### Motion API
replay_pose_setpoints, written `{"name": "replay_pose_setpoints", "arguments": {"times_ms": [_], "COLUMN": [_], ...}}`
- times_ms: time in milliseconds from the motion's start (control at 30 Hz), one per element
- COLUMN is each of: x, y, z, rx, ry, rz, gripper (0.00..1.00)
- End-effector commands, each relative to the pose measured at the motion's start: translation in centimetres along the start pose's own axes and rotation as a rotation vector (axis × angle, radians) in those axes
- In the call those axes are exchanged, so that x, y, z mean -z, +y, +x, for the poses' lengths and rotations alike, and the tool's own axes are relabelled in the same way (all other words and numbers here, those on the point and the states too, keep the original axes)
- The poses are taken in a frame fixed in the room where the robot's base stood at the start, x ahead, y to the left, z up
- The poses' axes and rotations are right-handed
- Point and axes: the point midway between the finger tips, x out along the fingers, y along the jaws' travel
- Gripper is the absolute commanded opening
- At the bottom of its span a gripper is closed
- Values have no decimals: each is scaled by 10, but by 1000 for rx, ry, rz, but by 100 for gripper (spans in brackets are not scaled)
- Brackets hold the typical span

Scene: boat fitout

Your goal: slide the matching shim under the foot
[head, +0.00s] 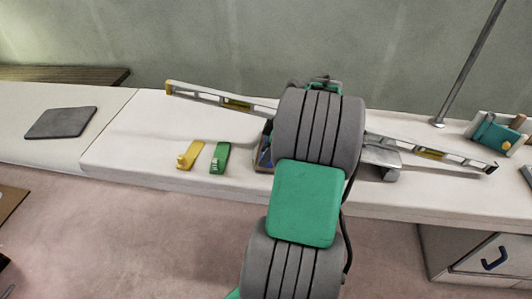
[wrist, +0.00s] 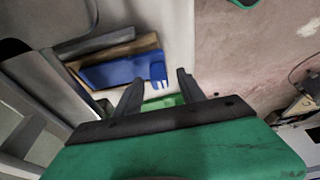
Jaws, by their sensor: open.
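A yellow shim (head: 190,156) and a green shim (head: 220,158) lie apart on the white bench, left of my arm. A blue shim shows in the wrist view (wrist: 118,72), lying against a brown and dark holder (wrist: 110,50). In the head view my arm partly hides this holder (head: 263,166). My gripper (wrist: 160,78) is open, with nothing visibly held. The blue shim's pronged end lies near its fingertips. A green piece (wrist: 163,102) shows lower between the fingers. A grey metal part (head: 383,157) stands right of my arm; I cannot tell whether it is the foot.
A long spirit level (head: 230,102) lies aslant across the bench, its middle hidden by my arm. A dark pad (head: 61,122) lies at the left. A thin post (head: 462,75) and a teal clamp-like object (head: 495,136) stand at the right. The bench between pad and yellow shim is clear.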

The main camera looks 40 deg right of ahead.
Motion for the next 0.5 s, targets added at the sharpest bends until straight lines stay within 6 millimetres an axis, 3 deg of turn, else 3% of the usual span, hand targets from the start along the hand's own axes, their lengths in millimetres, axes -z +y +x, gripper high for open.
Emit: {"name": "replay_pose_setpoints", "arguments": {"times_ms": [233,500], "x": [0,0], "y": [1,1], "z": [-9,-63], "rx": [-2,-2], "ry": [0,0], "rz": [0,1], "gripper": [47,47]}}
